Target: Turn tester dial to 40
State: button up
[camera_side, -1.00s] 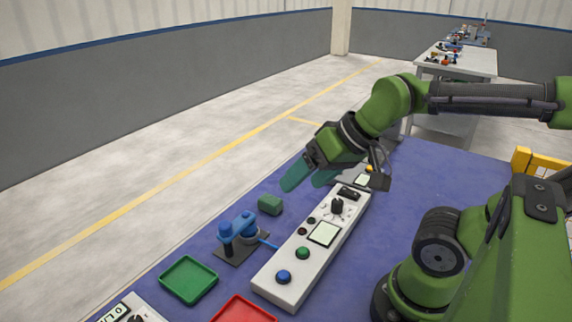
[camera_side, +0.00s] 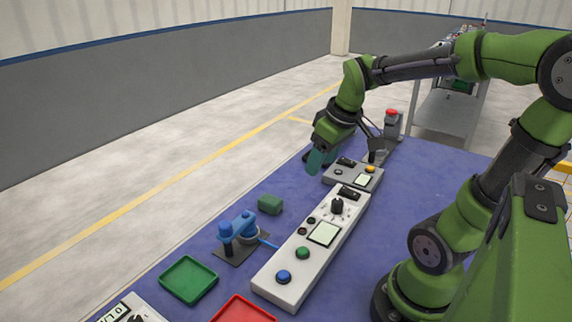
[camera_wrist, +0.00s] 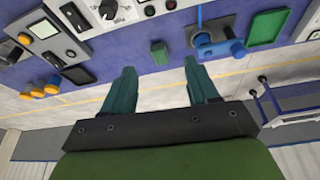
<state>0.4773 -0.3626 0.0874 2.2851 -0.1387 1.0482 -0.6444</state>
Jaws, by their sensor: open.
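The tester is a long white panel (camera_side: 290,273) on the blue table. Its black dial (camera_side: 337,206) has a ring of marks around it. The dial also shows at the top of the wrist view (camera_wrist: 108,11); the number it points to is too small to read. My gripper (camera_side: 315,162) has teal fingers and is above the table, beyond the dial and near a small grey box. In the wrist view, my gripper (camera_wrist: 158,68) is open and empty, with its two fingers apart. It touches nothing that I can see.
The grey box (camera_side: 340,172) has buttons and a small screen. A green block (camera_side: 270,205), a blue device (camera_side: 240,230), a green tray (camera_side: 188,279) and a red tray (camera_side: 240,310) lie left of the tester. A red button post (camera_side: 392,122) stands behind.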

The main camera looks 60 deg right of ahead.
aim_at(338, 200)
jog(key=d+f+n+g, duration=0.1)
jog(key=d+n+g, duration=0.55)
jog(key=n, duration=1.45)
jog(key=d+f+t, duration=0.1)
jog(key=f, duration=0.4)
jog(key=d+f, duration=0.1)
jog(key=f, duration=0.5)
jog(key=d+f+t, duration=0.1)
jog(key=f, duration=0.4)
jog(key=shift+s+f+t+y, duration=0.3)
jog(key=shift+s+f+t, duration=0.05)
jog(key=c, duration=1)
jog(key=shift+c, duration=0.2)
